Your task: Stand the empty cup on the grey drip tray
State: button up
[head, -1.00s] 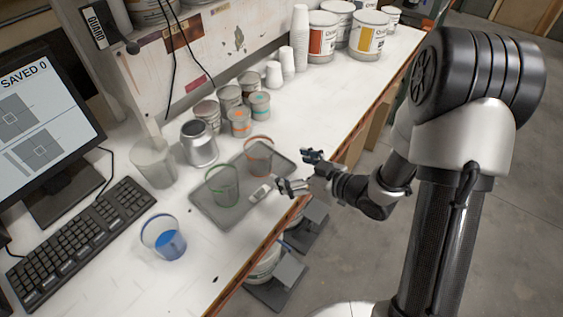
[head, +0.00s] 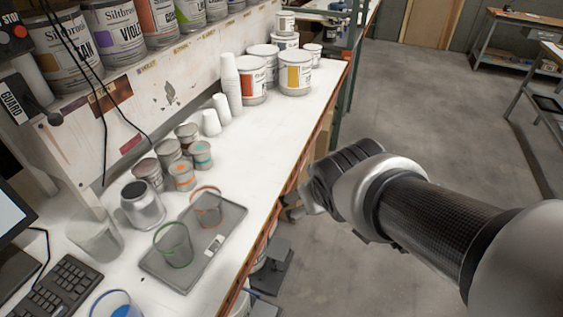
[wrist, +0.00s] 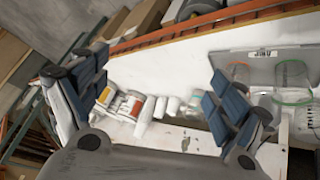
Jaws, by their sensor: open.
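The grey drip tray (head: 160,268) lies on the white bench. It also shows at the upper right in the wrist view (wrist: 220,66). A blue-rimmed cup (head: 117,306) with blue liquid stands off the tray, cut off by the lower edge. My gripper (wrist: 155,105) is open and empty, its fingers spread wide.
A metal pot (head: 142,204), a cloudy container (head: 96,238) and several small tins (head: 183,176) stand behind the tray. White cups (head: 229,82) and large paint cans (head: 295,72) stand farther along. The keyboard (head: 62,290) is at left.

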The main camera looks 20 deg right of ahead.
jog(key=s+a+r+m+g+y, duration=0.1)
jog(key=s+a, duration=0.4)
jog(key=s, duration=0.8)
jog(key=shift+s+r+m+g+y, duration=0.2)
jog(key=shift+m+g+y, duration=0.15)
jog(key=shift+g, duration=0.45)
jog(key=shift+c, duration=0.3)
